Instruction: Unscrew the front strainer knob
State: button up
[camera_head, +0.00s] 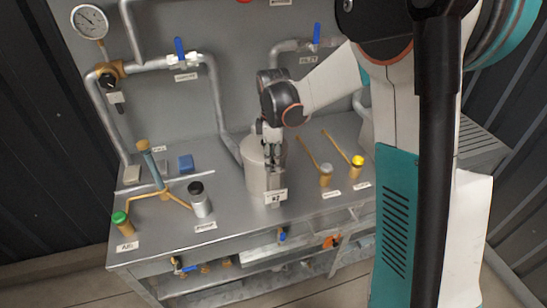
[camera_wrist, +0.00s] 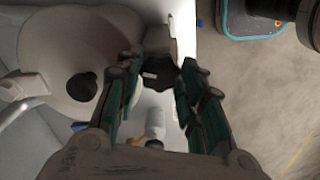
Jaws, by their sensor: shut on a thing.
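The strainer (camera_head: 256,172) is a grey upright cylinder on the metal bench. In the wrist view its rounded light lid (camera_wrist: 52,55) fills the left side. The front strainer knob (camera_wrist: 158,74) is a small dark, angular piece beside the lid, between my fingertips. My gripper (camera_head: 271,152) points down at the front right of the strainer and hides the knob in the head view. In the wrist view my gripper (camera_wrist: 160,68) has its two green-padded fingers on either side of the knob, shut on it. Exact pad contact is hard to see.
A second black knob (camera_wrist: 82,87) stands on the lid. Pipes with blue levers (camera_head: 180,50) run along the back panel.

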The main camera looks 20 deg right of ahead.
dwell(0.3)
jog(key=o, duration=1.1)
jog(key=shift+c, duration=0.2)
notch_tip(320, 180, up, 12)
